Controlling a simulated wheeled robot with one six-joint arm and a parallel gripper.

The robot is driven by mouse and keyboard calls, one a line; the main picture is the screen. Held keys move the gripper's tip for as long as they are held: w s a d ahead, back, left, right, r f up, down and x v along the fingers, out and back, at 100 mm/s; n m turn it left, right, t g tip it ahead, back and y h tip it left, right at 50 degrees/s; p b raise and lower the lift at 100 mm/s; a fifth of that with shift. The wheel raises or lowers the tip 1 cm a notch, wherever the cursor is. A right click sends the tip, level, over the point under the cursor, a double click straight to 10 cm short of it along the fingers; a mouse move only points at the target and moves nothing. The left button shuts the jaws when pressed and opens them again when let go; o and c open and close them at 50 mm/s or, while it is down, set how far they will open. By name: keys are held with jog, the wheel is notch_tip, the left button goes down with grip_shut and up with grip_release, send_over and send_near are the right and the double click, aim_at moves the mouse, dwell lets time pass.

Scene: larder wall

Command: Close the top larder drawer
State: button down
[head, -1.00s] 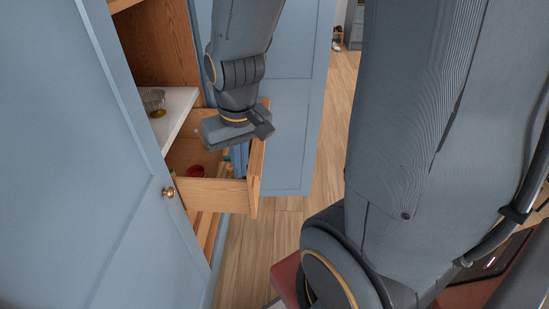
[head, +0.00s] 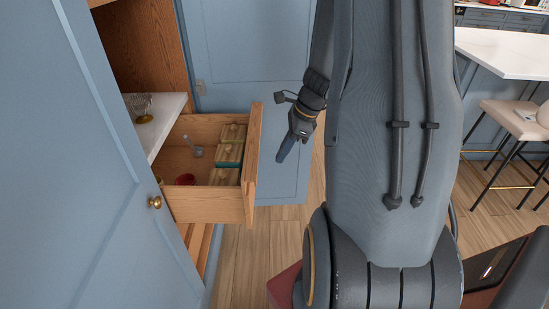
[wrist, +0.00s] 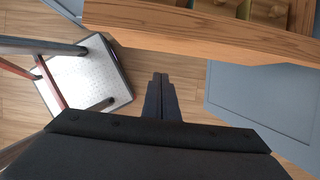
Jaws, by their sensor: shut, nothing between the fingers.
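The top larder drawer (head: 205,207) is pulled out of the wooden cabinet, below a white shelf. Its wooden front (head: 253,150) faces right in the head view. Inside lie a red bowl (head: 185,179), a small grey item and some boxes (head: 229,156). My gripper (head: 283,155) is shut and empty, just to the right of the drawer front, with a gap between them in the head view. In the wrist view my gripper (wrist: 160,80) points toward the drawer's wooden front edge (wrist: 200,38) without visible contact.
A blue larder door (head: 80,170) with a brass knob (head: 155,202) stands open at left. Another blue door (head: 245,60) stands behind the drawer. Wooden floor (head: 250,260) is clear below the drawer.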

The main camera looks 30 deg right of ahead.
jog(key=w+a+f+p, duration=0.1)
jog(key=w+a+f, duration=0.2)
jog(key=a+f, duration=0.3)
jog(key=shift+w+f, duration=0.4)
jog(key=shift+f, duration=0.4)
